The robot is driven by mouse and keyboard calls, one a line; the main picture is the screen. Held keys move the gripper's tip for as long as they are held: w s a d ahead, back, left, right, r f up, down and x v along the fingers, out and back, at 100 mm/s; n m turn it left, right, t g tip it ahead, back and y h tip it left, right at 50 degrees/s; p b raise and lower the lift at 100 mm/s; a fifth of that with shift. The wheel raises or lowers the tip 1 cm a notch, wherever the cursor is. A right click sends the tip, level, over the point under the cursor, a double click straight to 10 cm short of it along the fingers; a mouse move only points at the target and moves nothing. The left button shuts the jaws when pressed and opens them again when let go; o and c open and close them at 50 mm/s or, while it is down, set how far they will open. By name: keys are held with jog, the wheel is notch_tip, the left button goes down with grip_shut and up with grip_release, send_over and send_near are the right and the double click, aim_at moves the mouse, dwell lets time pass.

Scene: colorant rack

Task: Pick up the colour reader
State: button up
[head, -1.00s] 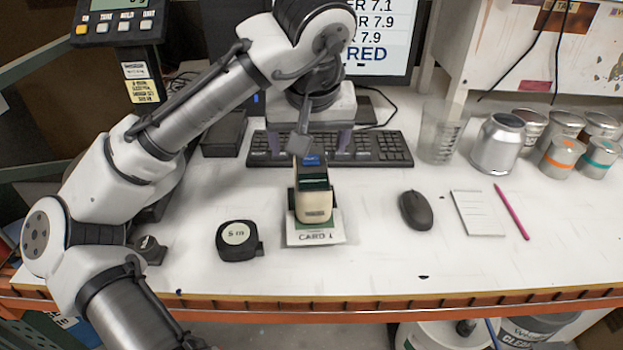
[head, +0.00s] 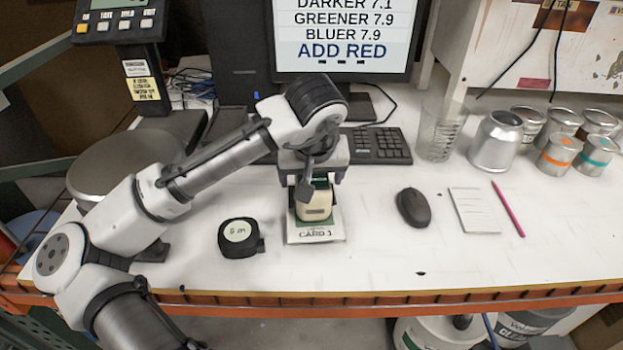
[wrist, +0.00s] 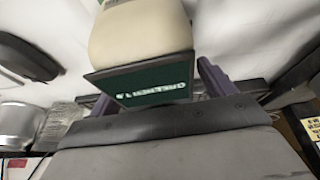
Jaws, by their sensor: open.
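The colour reader (head: 314,206) is a cream block with a dark green part, standing on a card marked CARD 1 (head: 316,234) in the head view. In the wrist view the reader (wrist: 138,32) shows its cream body and a dark green face with white lettering. My gripper (head: 312,180) is open, low over the reader's far end. Its two purple fingers (wrist: 158,88) show on either side of the green part in the wrist view. I cannot tell whether they touch it. My gripper hides the reader's top in the head view.
The keyboard (head: 378,146) and monitor (head: 345,40) are behind. A notepad (head: 478,214), pink pencil (head: 508,209) and several cans (head: 497,142) are farther right. The front table is mostly clear.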

jog(key=c, duration=1.7)
